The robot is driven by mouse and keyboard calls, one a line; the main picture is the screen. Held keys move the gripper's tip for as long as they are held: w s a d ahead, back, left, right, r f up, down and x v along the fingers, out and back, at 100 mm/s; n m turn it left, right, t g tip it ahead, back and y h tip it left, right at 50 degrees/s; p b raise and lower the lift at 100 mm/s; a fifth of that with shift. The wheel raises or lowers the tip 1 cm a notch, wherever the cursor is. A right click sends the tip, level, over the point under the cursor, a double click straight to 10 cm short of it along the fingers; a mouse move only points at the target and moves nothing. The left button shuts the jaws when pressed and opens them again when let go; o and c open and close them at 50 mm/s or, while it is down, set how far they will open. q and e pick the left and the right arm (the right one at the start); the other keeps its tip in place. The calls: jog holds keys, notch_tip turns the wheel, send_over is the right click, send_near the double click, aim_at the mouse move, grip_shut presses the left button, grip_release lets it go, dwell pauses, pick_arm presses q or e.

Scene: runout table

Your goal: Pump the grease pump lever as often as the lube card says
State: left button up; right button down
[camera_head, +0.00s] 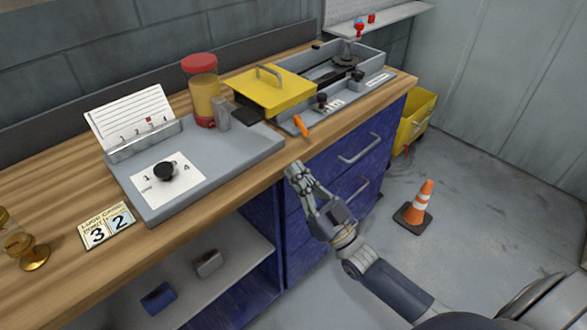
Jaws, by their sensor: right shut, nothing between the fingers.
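The lube card (107,226) lies on the wooden bench at the left; it shows a large 3 and a large 2. The grease pump (203,90) appears to be the amber cylinder with a red cap, at the back of a grey tray, with a small grey block beside it. An orange handle (301,126), possibly the pump lever, sticks out toward the bench's front edge. My right gripper (293,170) is shut and empty, in front of the bench edge, below and apart from the orange handle. My left gripper is out of view.
The grey tray (235,150) holds a black knob (164,171) on a numbered plate and an upright white chart (132,117) with a red marker. An orange cone (419,201) stands on the floor at right.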

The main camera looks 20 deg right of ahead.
pick_arm(q)
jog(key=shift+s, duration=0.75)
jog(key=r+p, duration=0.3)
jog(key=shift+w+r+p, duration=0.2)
jog(key=shift+p, duration=0.1)
pick_arm(e)
notch_tip(320, 180, up, 12)
jog(key=s+a+g+h, duration=0.1)
jog(key=a+g, duration=0.1)
jog(key=g, duration=0.1)
jog(key=shift+s+a, duration=0.15)
jog(key=p+x, duration=0.3)
jog(key=x, duration=0.7)
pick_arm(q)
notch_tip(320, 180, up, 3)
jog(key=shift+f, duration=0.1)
pick_arm(e)
notch_tip(320, 180, down, 4)
jog(key=shift+f, duration=0.1)
